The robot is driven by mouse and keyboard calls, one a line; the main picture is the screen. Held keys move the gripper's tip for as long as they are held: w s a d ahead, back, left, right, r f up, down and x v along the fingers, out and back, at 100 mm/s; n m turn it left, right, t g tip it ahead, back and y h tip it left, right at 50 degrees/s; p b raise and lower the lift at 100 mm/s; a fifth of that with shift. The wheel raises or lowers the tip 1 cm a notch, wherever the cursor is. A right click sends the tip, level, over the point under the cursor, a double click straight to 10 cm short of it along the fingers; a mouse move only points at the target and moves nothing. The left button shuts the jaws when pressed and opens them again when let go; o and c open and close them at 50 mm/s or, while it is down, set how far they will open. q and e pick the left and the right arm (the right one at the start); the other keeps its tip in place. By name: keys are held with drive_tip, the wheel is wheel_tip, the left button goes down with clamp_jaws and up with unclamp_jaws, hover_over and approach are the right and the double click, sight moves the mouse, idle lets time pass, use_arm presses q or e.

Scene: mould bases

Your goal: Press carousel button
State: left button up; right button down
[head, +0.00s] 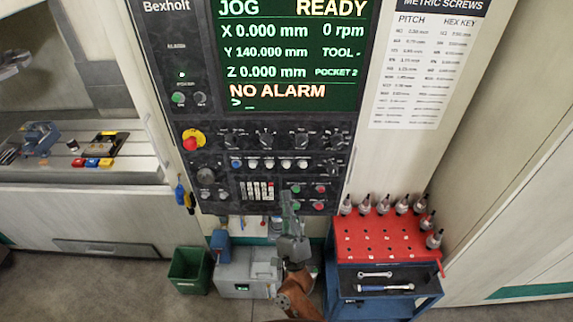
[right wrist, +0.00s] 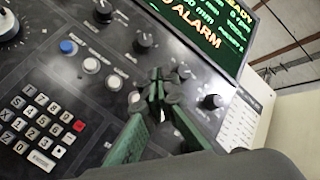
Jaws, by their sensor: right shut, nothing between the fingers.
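The black control panel (head: 262,140) has a row of round buttons: a blue button (head: 236,163), then several white buttons (head: 268,164). In the right wrist view the blue button (right wrist: 67,46) and white buttons (right wrist: 91,64) run toward my fingertips. I cannot read which one is the carousel button. My right gripper (head: 287,196) is shut and empty, in front of the lower panel. In the right wrist view its green fingers (right wrist: 158,92) point at the panel near the row's right end and hide part of it. I cannot tell whether they touch. My left gripper is not in view.
The screen (head: 290,55) reads JOG, READY, POCKET 2 and NO ALARM. A red emergency stop (head: 193,140) is at the panel's left, and a number keypad (right wrist: 42,122) is below the buttons. A red tool rack (head: 385,237) stands at right. A green bin (head: 189,268) is below left.

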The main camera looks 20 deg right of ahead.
sight(287, 165)
drive_tip(key=shift+w, duration=0.1)
drive_tip(key=shift+w+d+b, duration=0.3)
drive_tip(key=shift+w+d, duration=0.1)
drive_tip(key=shift+w, duration=1)
drive_tip(key=shift+w+d+b, duration=0.25)
drive_tip(key=shift+w+d, duration=0.2)
drive_tip(key=shift+w, duration=0.95)
drive_tip(key=shift+w+d+b, duration=0.3)
drive_tip(key=shift+w+d, duration=0.1)
drive_tip(key=shift+w, duration=1)
drive_tip(key=shift+w, duration=0.1)
drive_tip(key=shift+w+d, duration=0.1)
drive_tip(key=shift+w, duration=0.2)
